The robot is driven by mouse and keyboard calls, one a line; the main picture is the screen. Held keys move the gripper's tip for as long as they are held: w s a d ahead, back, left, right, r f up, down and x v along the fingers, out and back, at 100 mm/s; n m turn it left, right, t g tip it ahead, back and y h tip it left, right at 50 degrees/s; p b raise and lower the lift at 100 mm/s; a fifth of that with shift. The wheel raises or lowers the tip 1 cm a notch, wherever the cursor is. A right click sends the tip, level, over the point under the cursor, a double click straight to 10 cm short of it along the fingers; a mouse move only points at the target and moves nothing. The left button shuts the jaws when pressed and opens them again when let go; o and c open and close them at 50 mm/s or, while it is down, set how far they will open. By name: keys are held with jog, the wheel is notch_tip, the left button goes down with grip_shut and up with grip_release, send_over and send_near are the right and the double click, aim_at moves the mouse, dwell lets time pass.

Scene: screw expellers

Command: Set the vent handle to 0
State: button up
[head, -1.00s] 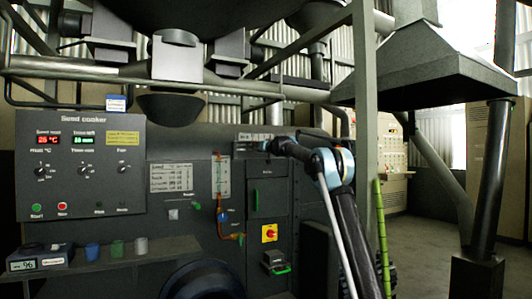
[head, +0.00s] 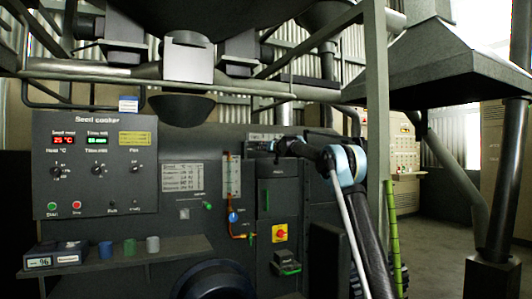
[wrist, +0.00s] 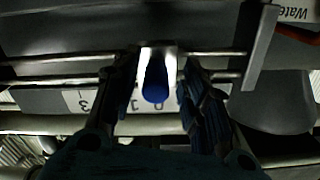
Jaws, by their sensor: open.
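The vent handle (wrist: 155,82), a pale metal tab with a blue tip, shows at the middle of the wrist view. My gripper (wrist: 160,112) is open, with one dark finger on each side of the handle; whether either finger touches it I cannot tell. A white number strip (wrist: 108,99) lies behind the handle and fingers. A 1 and a 3 show on it left of the handle, and another mark is partly hidden near the blue tip. In the head view my gripper (head: 283,147) is at the top of the dark cabinet; the handle cannot be made out there.
Metal rods (wrist: 60,66) run across behind the handle. The seed cooker panel (head: 95,160) is at left, above a shelf (head: 125,262) with small cups. A grey post (head: 377,110) stands close right of my arm. Open floor (head: 430,245) lies further right.

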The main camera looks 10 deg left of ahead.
jog(key=v, duration=1.1)
jog(key=shift+s, duration=0.15)
jog(key=shift+d, duration=0.15)
jog(key=s+d+f+n+g, duration=0.15)
jog(key=s+d+f, duration=0.3)
jog(key=s, duration=0.45)
jog(key=s+d+f+g, duration=0.3)
jog(key=s+d+f, duration=0.15)
jog(key=s, duration=0.55)
jog(key=s+d+f+n+g, duration=0.15)
jog(key=s+d+f, duration=0.3)
jog(key=s, duration=0.45)
jog(key=s+d+f+m+g+h, duration=0.2)
jog(key=s+d+f, duration=0.6)
jog(key=s+f, duration=0.5)
jog(key=s+d+f+m+g+h, duration=0.2)
jog(key=s+d+f+h, duration=0.2)
jog(key=s+f, duration=0.9)
jog(key=s+d+f+m+g+h, duration=0.2)
jog(key=s+d+f+h, duration=0.2)
jog(key=s+d+f, duration=0.7)
jog(key=s+f, duration=0.2)
jog(key=s, duration=0.2)
jog(key=shift+d+m+g, duration=0.3)
jog(key=shift+g, duration=0.1)
